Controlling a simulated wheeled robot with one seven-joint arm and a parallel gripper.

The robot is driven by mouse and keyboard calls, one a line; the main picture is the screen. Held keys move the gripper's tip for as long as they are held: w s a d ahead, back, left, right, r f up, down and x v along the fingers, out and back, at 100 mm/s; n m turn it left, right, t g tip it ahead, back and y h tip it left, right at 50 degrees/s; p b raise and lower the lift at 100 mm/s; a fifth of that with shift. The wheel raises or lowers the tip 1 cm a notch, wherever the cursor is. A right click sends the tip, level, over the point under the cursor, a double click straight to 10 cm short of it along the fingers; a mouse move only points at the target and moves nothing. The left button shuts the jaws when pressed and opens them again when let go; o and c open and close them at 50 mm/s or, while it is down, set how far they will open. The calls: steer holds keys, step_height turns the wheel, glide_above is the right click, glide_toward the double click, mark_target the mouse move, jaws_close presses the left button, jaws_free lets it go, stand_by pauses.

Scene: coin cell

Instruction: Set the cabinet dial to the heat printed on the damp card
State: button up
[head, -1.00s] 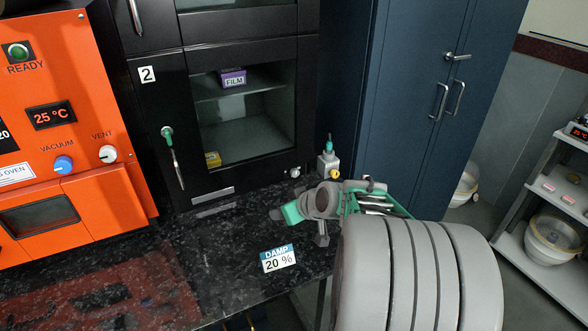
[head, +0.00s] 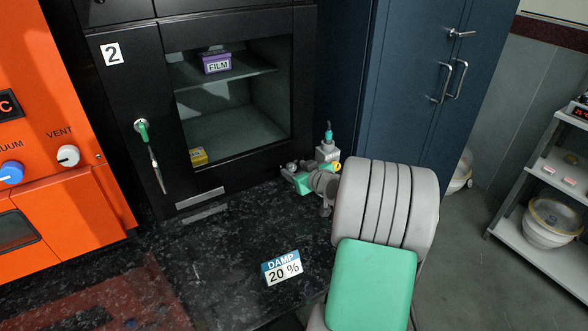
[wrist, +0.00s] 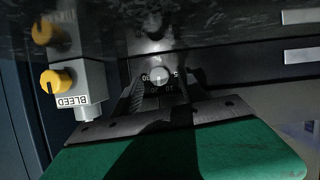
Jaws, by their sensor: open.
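The damp card (head: 282,268) stands on the dark speckled counter and reads "DAMP 20 %". The black cabinet (head: 115,120), marked 2, stands at the back of the counter. Its dial (wrist: 159,76) is a small silver knob with printed marks around it, only partly legible, in the wrist view. My gripper (head: 290,172) is at the cabinet's lower right corner, hiding most of the dial in the head view. In the wrist view my gripper (wrist: 160,90) is open, with dark fingers on either side of the knob. I cannot tell whether they touch it.
A bleed valve (head: 328,152) with a yellow knob stands close beside my gripper; it also shows in the wrist view (wrist: 75,85). An orange oven (head: 75,200) stands left.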

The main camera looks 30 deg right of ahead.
steer(key=shift+x, duration=0.85)
steer(key=shift+c, duration=0.3)
jaws_close()
